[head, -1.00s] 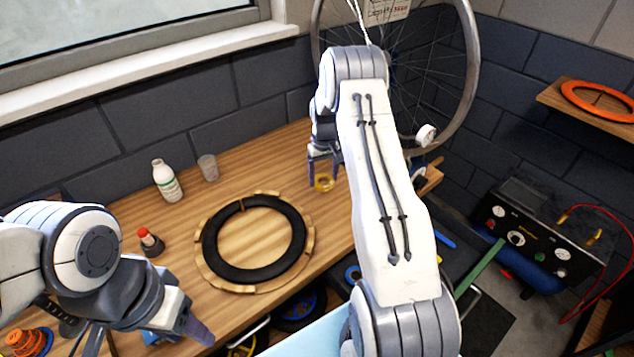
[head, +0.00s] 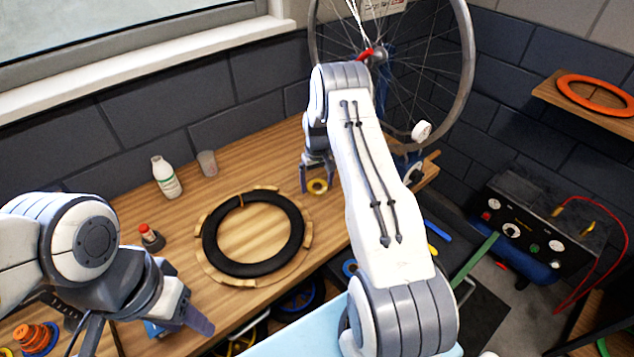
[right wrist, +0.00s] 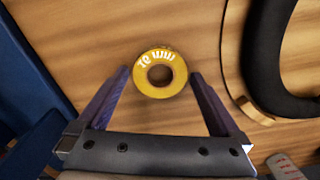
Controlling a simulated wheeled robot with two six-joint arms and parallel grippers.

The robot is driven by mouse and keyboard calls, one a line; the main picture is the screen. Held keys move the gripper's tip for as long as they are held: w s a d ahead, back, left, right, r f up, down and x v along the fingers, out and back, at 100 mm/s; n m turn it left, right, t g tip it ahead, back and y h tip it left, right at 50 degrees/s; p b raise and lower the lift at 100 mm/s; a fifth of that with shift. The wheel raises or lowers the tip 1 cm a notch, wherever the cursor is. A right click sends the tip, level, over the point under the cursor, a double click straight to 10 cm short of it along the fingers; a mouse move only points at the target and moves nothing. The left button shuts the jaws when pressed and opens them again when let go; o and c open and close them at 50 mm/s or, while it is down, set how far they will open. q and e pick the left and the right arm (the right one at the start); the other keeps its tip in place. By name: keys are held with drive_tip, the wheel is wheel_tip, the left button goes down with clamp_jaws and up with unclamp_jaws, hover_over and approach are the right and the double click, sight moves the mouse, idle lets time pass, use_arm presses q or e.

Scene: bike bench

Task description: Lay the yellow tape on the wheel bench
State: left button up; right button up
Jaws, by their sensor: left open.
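The yellow tape (head: 317,186), a small ring, lies flat on the wooden wheel bench (head: 225,328) near its back right part. It also shows in the right wrist view (right wrist: 160,73), with its printed top facing up. My right gripper (head: 318,181) is at the tape, with its fingers apart. In the right wrist view the fingertips (right wrist: 160,73) stand on either side of the tape, with gaps between them and it. My left gripper (head: 145,335) is open and empty at the lower left, far from the tape.
A black tyre on a round wooden form (head: 310,235) lies left of the tape. A white bottle (head: 166,178), a cup (head: 207,163) and a red-capped bottle (head: 150,237) stand further left. A spoked wheel (head: 468,70) stands behind my right arm.

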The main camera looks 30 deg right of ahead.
drive_tip(key=shift+r+p, duration=0.3)
drive_tip(key=shift+r+b, duration=0.25)
drive_tip(key=shift+b, duration=0.15)
wheel_tip(320, 180, up, 10)
drive_tip(key=b, duration=0.3)
drive_tip(key=s+a+r+n, duration=0.1)
drive_tip(key=s+a+r, duration=0.25)
drive_tip(key=a, duration=0.45)
drive_tip(key=s+a+r+n, duration=0.2)
drive_tip(key=a+r, duration=0.2)
drive_tip(key=a, duration=0.3)
drive_tip(key=s+a+r+n, duration=0.1)
drive_tip(key=s+a+r, duration=0.2)
drive_tip(key=a, duration=0.5)
drive_tip(key=s+a+r+n, duration=0.1)
drive_tip(key=s+a, duration=0.3)
drive_tip(key=s, duration=0.9)
drive_tip(key=s+a+r+n+y, duration=0.1)
drive_tip(key=s+a+n, duration=0.3)
drive_tip(key=s, duration=0.9)
drive_tip(key=shift+s+a, duration=0.25)
drive_tip(key=shift+a, duration=0.35)
